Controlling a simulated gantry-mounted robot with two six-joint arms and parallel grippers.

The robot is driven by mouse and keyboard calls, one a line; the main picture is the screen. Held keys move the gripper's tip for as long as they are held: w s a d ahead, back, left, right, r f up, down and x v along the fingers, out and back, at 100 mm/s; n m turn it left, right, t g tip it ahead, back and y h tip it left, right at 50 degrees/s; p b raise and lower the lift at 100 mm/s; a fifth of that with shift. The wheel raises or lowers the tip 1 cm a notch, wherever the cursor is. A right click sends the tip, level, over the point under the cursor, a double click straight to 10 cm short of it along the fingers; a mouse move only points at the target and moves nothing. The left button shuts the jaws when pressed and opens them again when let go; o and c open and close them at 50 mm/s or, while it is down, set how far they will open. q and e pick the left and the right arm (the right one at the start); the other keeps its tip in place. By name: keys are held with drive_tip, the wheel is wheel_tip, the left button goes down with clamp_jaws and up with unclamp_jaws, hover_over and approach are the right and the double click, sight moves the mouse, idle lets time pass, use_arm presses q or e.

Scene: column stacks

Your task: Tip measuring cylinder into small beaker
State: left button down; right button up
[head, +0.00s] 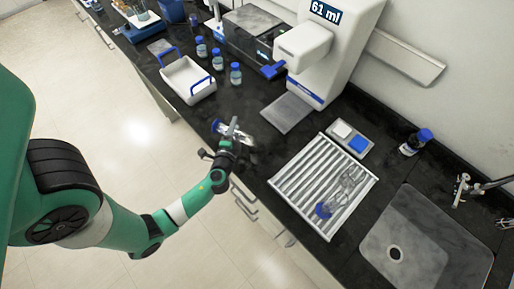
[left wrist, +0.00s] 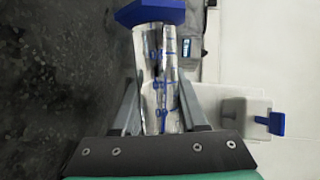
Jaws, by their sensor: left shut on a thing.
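My left gripper (head: 228,142) is shut on a clear measuring cylinder (head: 238,132) at the front edge of the black bench. The cylinder looks tilted well over in the head view, with its blue end (head: 215,126) to the left. In the left wrist view the cylinder (left wrist: 157,85) lies between the fingers (left wrist: 160,108), with blue graduations and a blue end (left wrist: 150,12) at the top. I cannot tell whether it holds liquid. I cannot pick out the small beaker for certain; clear glassware (head: 350,180) lies on the ribbed white rack (head: 296,185). My right gripper is not in view.
A white tray with blue handles (head: 182,84) and several blue-capped bottles (head: 236,74) stand behind my gripper. A white machine reading 61 ml (head: 335,45) stands at the back. A sink (head: 425,245) is at the right.

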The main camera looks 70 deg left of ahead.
use_arm(q)
drive_tip(key=shift+r+m, duration=0.3)
drive_tip(key=shift+r, duration=0.05)
drive_tip(key=shift+s+a+r, duration=0.1)
drive_tip(key=shift+a+r, duration=0.1)
drive_tip(key=shift+a, duration=0.05)
idle(0.7)
drive_tip(key=shift+r+m+y, duration=0.7)
drive_tip(key=shift+r+m, duration=0.25)
drive_tip(key=shift+m, duration=0.15)
idle(0.5)
